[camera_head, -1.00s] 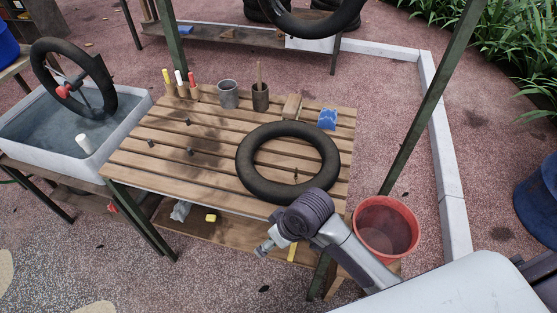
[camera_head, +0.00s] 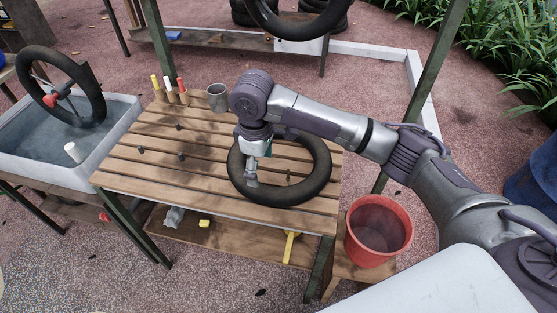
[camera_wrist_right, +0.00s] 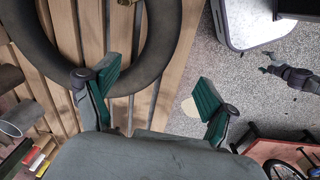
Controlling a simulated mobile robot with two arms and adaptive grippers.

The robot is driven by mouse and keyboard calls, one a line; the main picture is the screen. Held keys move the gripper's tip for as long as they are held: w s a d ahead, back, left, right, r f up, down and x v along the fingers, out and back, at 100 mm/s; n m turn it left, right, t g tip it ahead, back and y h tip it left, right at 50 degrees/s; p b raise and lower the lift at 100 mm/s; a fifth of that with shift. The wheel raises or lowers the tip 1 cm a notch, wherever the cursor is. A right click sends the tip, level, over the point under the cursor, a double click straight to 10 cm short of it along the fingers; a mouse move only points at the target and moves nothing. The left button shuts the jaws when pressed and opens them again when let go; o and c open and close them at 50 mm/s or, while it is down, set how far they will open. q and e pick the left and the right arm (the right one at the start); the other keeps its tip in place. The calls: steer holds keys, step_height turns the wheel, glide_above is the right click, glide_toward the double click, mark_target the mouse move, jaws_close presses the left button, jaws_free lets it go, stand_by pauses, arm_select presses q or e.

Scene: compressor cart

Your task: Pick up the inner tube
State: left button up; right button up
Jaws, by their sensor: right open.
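The inner tube (camera_head: 312,187) is a thick black ring lying flat on the slatted wooden table (camera_head: 130,165). It also shows at upper left in the right wrist view (camera_wrist_right: 160,45). My right gripper (camera_head: 251,180) points down over the left front part of the ring in the head view. I cannot tell whether a finger touches the tube. My right arm hides part of the ring's far side. A small dark gripper-like shape at right in the wrist view may be my left one.
A grey cup (camera_head: 217,97) and several markers (camera_head: 170,90) stand at the table's back left. A water basin (camera_head: 105,150) with a wheel (camera_head: 60,88) is at left. A red bucket (camera_head: 378,232) stands at the right front. The table's left part is mostly clear.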

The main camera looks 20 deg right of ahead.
mark_target(263, 188)
steer(key=f, duration=0.8)
steer(key=f+p, duration=0.1)
steer(key=f, duration=0.3)
steer(key=shift+w+d+f, duration=0.25)
steer(key=shift+c, duration=0.4)
steer(key=c, duration=1.1)
